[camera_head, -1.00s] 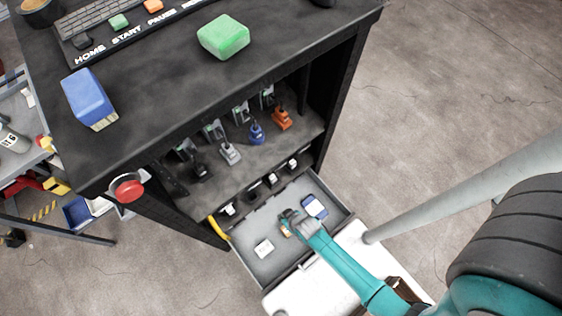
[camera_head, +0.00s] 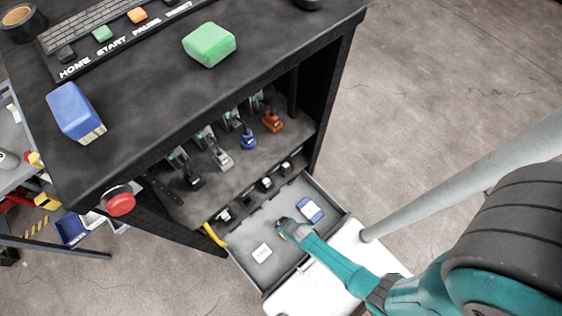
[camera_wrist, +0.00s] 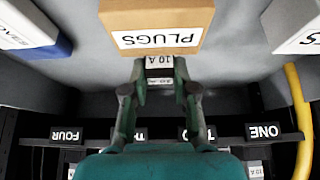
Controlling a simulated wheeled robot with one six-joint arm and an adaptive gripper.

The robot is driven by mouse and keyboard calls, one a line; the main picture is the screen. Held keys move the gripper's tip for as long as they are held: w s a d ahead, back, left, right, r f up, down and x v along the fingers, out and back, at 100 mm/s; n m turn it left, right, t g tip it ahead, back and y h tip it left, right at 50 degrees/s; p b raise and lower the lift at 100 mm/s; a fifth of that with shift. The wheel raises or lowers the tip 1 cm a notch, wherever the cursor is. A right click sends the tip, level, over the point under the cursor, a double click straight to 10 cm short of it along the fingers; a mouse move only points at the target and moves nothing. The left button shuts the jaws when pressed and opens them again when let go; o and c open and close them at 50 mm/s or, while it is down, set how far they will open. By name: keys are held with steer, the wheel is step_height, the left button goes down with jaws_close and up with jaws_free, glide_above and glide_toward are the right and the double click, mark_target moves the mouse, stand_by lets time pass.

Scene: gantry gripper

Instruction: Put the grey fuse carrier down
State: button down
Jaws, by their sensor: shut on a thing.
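My gripper (camera_wrist: 160,88) is shut on a small grey piece with a white "10 A" label, the grey fuse carrier (camera_wrist: 158,63). In the wrist view it sits between the fingertips, just in front of an orange-brown box labelled PLUGS (camera_wrist: 156,22). I cannot tell whether it touches the box or the drawer floor. In the head view my gripper (camera_head: 288,231) is over the open grey drawer (camera_head: 277,268), and the carrier is hidden there.
The drawer also holds a white-labelled box (camera_head: 262,252) and a blue box (camera_head: 310,210). On the shelf stand black, grey, blue (camera_head: 248,139) and orange (camera_head: 272,121) pieces.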

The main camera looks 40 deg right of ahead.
steer(key=shift+f, duration=0.1)
steer(key=c, duration=0.9)
jaws_free()
steer(key=shift+f, duration=0.1)
steer(key=s+r+t, duration=0.1)
steer(key=s+r, duration=0.4)
steer(key=r, duration=0.5)
steer(key=s+r+t, duration=0.2)
steer(key=s+r, duration=0.2)
steer(key=r, duration=0.6)
steer(key=s+r+t, duration=0.1)
steer(key=s+r, duration=0.4)
steer(key=r, duration=0.5)
steer(key=s+r+t, duration=0.1)
steer(key=r, duration=0.7)
steer(key=s+r+t, duration=0.1)
steer(key=r+t, duration=0.1)
steer(key=r, duration=0.7)
steer(key=s+r+t, duration=0.1)
steer(key=r, duration=0.8)
steer(key=shift+t, duration=0.4)
